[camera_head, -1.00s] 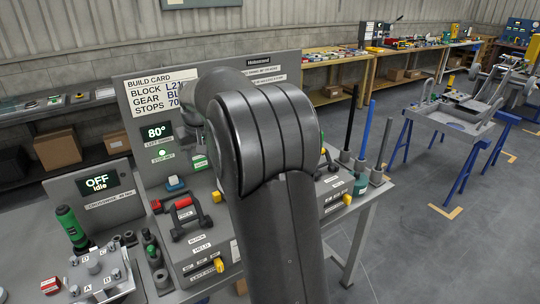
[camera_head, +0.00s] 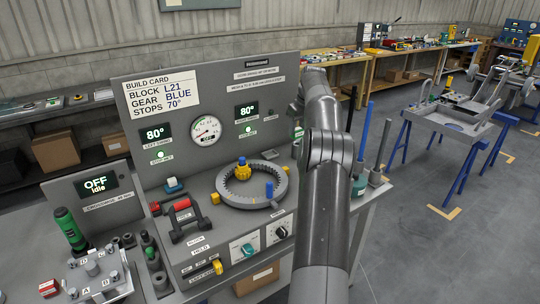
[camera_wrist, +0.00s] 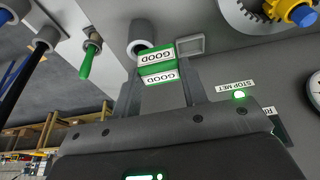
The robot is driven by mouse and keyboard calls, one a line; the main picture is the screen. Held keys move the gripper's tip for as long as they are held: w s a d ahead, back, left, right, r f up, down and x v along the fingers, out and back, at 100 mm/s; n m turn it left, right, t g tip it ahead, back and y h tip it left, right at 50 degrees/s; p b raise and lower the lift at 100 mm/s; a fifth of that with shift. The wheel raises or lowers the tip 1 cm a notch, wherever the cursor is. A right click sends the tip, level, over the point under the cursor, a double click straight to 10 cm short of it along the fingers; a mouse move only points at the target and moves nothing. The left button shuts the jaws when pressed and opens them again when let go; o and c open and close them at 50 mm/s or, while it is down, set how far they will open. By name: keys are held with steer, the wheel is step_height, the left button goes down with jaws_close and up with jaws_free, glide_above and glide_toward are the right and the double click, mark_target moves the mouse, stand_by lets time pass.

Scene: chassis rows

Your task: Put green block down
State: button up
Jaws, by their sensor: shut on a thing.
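The green block (camera_wrist: 157,68) has white labels reading GOOD and sits between the two fingers of my gripper (camera_wrist: 158,75) in the wrist view. My gripper is shut on it. Beyond the block is a grey panel or bench surface with a small square frame (camera_wrist: 190,45) just to the right of the block. I cannot tell whether the block touches the surface. In the head view a small green patch that looks like the block (camera_head: 298,131) shows left of my arm. My arm hides most of the gripper there.
A grey ring gear (camera_head: 222,193) with a yellow and a blue piece stands mid-bench. A round holder (camera_wrist: 143,28) is close to the block, and a green-handled tool (camera_wrist: 88,62) hangs further left. Blue and black rods (camera_head: 366,130) stand at the bench's right end.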

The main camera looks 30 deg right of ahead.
steer(key=w+a+f, duration=0.2)
steer(key=w, duration=0.1)
steer(key=w+a+f, duration=0.1)
steer(key=w+f, duration=0.1)
steer(key=w, duration=0.1)
steer(key=w+a+f, duration=0.2)
steer(key=w+f, duration=0.1)
steer(key=shift+w+a, duration=0.35)
steer(key=shift+w, duration=0.05)
steer(key=shift+f, duration=1.95)
steer(key=shift+f, duration=0.2)
steer(key=o, duration=1.1)
steer(key=shift+c, duration=0.2)
